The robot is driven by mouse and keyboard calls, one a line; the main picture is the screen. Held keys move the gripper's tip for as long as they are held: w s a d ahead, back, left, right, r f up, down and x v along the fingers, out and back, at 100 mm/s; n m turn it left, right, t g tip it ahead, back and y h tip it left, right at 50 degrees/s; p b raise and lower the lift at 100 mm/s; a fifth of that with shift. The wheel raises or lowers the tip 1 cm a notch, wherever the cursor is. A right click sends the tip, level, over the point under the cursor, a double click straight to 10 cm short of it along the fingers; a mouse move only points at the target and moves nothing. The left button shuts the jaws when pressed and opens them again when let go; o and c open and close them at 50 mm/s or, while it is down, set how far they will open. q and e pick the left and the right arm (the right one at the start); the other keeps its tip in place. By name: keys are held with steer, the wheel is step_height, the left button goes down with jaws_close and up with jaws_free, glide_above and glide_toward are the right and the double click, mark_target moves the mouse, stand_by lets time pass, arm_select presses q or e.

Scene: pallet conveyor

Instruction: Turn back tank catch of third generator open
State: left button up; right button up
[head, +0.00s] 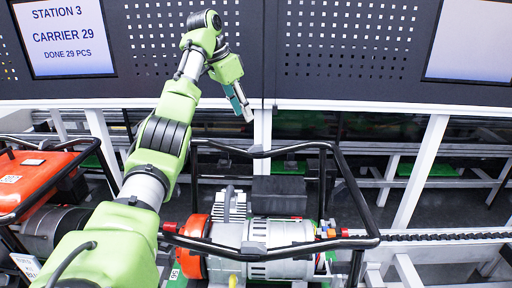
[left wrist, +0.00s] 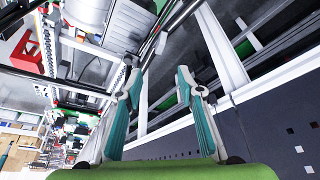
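A generator (head: 277,236) with a black tube frame, an orange end ring and a grey motor stands at the centre of the head view. A second generator (head: 38,183) with an orange-red tank is cut off at the left edge. I cannot tell which one is the third, and no tank catch can be made out. My left gripper (head: 243,106) is raised above and behind the central generator's frame, near the dark perforated panel, touching nothing that I can see. In the left wrist view its two fingers (left wrist: 160,78) are apart with nothing between them. My right gripper is not in view.
The perforated panel (head: 345,45) and a white rail (head: 380,107) run behind the generators. A screen (head: 66,36) reads Station 3, Carrier 29. A white slanted post (head: 421,170) and a conveyor chain (head: 445,238) are at the right. The left wrist view shows shelves (left wrist: 20,127) far off.

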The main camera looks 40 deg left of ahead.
mark_target(258, 145)
arm_select(q)
steer(key=p+x, duration=0.3)
steer(key=x, duration=1)
steer(key=shift+w+f+p, duration=0.1)
steer(key=shift+f+p, duration=0.25)
steer(key=shift+p, duration=0.05)
steer(key=shift+c, duration=0.4)
